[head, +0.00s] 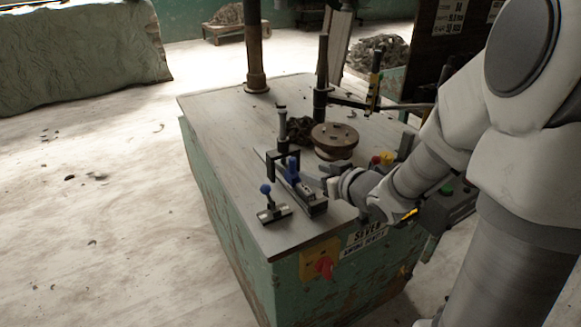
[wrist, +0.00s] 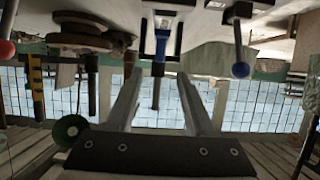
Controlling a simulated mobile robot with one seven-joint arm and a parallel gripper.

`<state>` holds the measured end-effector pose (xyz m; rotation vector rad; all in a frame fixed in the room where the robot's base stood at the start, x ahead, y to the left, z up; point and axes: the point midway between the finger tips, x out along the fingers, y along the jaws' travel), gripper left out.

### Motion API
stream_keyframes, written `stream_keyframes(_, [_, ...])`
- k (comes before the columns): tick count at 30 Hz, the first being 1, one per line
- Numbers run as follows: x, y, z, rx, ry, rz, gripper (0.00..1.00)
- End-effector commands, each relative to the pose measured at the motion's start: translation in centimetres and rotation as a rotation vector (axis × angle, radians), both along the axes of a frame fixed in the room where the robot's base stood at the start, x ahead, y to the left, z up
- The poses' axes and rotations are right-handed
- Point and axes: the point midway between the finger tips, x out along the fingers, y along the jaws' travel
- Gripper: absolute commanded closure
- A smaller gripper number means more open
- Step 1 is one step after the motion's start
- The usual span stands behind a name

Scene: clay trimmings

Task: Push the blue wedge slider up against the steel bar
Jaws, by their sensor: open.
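The blue piece (head: 293,170), which seems to be the wedge slider, stands upright on a long grey rail-like fixture (head: 316,207) on the bench top. In the wrist view a blue part (wrist: 159,46) with a dark stem shows between my two fingers. My gripper (head: 325,178) is just right of the fixture in the head view. Its fingers (wrist: 162,82) are apart, and I see nothing held. Whether they touch the blue part cannot be told. A steel bar cannot be picked out for certain among the grey metal parts.
A blue ball-topped lever (head: 266,189) stands on a small plate left of the fixture. A round brown disc (head: 335,137) and a dark post (head: 321,85) stand behind. A red knob (head: 324,266) is on the bench's front. The left bench top (head: 225,115) is clear.

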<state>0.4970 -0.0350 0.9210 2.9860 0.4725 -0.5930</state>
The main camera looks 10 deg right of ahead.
Motion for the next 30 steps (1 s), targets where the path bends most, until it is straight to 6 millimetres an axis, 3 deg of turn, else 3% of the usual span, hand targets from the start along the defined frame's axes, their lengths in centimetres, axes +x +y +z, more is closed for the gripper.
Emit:
stream_keyframes(1, [1.1,0.5,-1.0,0.001,0.0,0.006,0.46])
stream_keyframes(9, [6.3,2.2,-3.2,0.002,0.001,0.002,0.46])
stream_keyframes(15, [9.2,3.1,-4.2,0.001,0.0,0.002,0.46])
stream_keyframes(21, [10.5,3.5,-4.7,-0.001,0.0,0.0,0.46])
stream_keyframes(30, [10.7,3.5,-4.6,-0.002,0.001,-0.001,0.46])
